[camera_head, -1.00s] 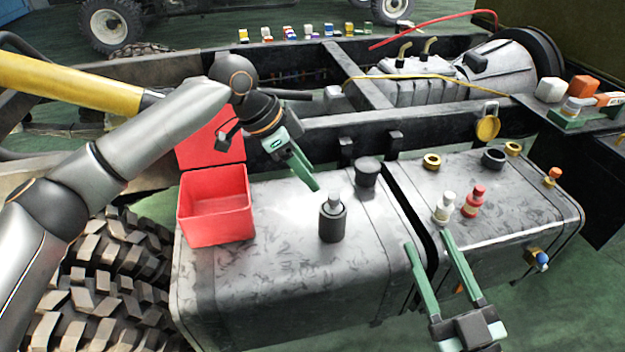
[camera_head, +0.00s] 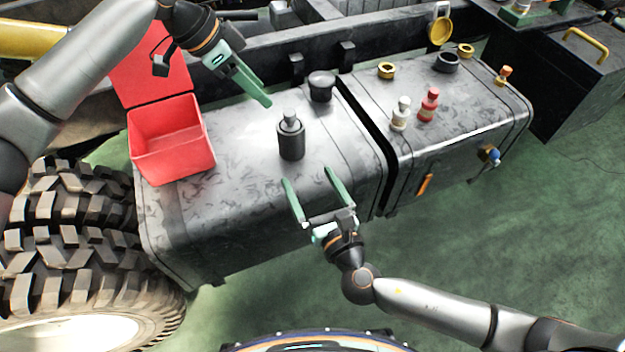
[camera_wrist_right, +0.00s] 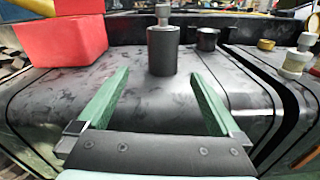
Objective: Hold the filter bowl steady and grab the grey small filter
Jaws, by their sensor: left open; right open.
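The filter bowl (camera_head: 291,142) is a dark upright cylinder standing on the grey metal tank (camera_head: 235,205). The small grey filter (camera_head: 290,116) sits upright on top of it; both also show in the right wrist view, the bowl (camera_wrist_right: 163,52) and the filter (camera_wrist_right: 163,14). My right gripper (camera_head: 309,177) is open and empty, its fingers pointing at the bowl from the near side, apart from it. In the wrist view the bowl lies between the finger lines, beyond the tips. My left gripper (camera_head: 264,101) is open, angled down just left of the filter, not visibly touching it.
An open red box (camera_head: 172,150) stands left of the bowl. A black cap (camera_head: 321,86) is behind it to the right. A second tank holds a white bottle (camera_head: 401,114), a red bottle (camera_head: 429,105) and several rings. A large tyre (camera_head: 70,240) is at the left.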

